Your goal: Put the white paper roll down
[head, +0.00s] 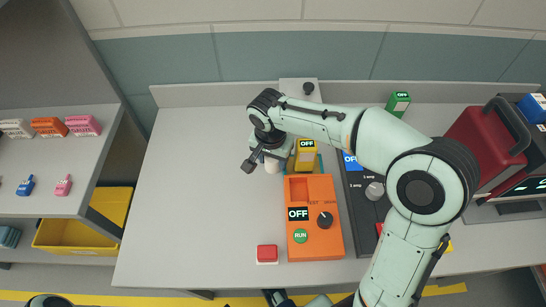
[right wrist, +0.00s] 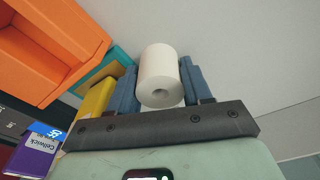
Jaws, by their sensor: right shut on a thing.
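The white paper roll (right wrist: 158,72) is between the two blue fingers of my right gripper (right wrist: 160,88) in the right wrist view, with its round end and hole facing the camera. My right gripper is shut on it. In the head view my right gripper (head: 270,161) is over the light worktop (head: 190,190), left of a yellow block marked OFF (head: 306,153). Only a small part of the roll (head: 272,167) shows below the wrist there. I cannot tell whether the roll touches the worktop. My left gripper cannot be made out.
An orange switch box (head: 325,250) stands just right of the roll, with a red button (head: 267,253) at its front left. A red case (head: 487,145) is at the right. A shelf (head: 50,170) stands at the left. The worktop's left half is clear.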

